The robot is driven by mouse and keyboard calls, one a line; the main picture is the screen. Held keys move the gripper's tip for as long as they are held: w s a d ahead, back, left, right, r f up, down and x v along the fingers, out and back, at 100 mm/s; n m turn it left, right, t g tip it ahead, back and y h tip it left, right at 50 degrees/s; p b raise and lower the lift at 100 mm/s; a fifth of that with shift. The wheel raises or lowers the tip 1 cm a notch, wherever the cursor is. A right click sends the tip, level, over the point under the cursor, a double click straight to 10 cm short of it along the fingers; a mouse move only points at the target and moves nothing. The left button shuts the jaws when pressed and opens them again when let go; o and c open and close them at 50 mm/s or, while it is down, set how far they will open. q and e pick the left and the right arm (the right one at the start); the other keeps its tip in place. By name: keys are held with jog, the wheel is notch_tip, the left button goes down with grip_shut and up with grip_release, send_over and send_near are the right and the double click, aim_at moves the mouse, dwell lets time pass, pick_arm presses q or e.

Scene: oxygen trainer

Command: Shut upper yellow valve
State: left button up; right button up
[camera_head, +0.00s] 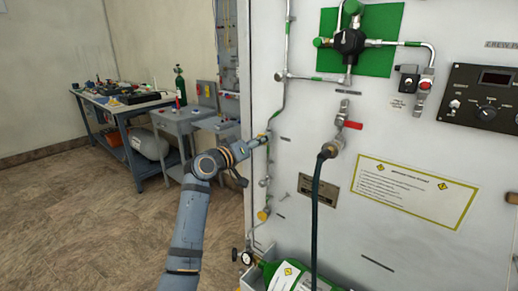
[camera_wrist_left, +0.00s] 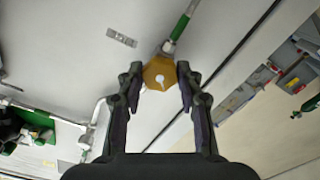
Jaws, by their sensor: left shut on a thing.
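The upper yellow valve (camera_wrist_left: 158,72) is a yellow faceted knob on a thin pipe along the white panel. In the left wrist view it sits between the two dark fingertips of my left gripper (camera_wrist_left: 160,80), which is shut on it from both sides. In the head view my left gripper (camera_head: 262,139) reaches the pipe at the panel's left edge and mostly hides this valve. A lower yellow valve (camera_head: 263,215) shows further down the same pipe, clear of the gripper. My right gripper is not in view.
The white panel (camera_head: 290,160) carries a black hose (camera_head: 315,215), a red-handled valve (camera_head: 352,125) and a control box (camera_head: 485,97). A green cylinder (camera_head: 295,276) lies below. A workbench (camera_head: 125,105) stands at the back left. The floor on the left is clear.

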pick_arm(q)
jog(key=shift+f+m+b, duration=0.15)
jog(key=shift+m+b, duration=2.65)
jog(key=shift+m, duration=1.7)
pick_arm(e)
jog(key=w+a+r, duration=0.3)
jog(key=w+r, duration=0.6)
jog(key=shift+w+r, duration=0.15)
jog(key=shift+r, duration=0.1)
pick_arm(q)
jog(key=o, duration=1.2)
jog(key=shift+c, duration=0.2)
jog(key=v, duration=1.2)
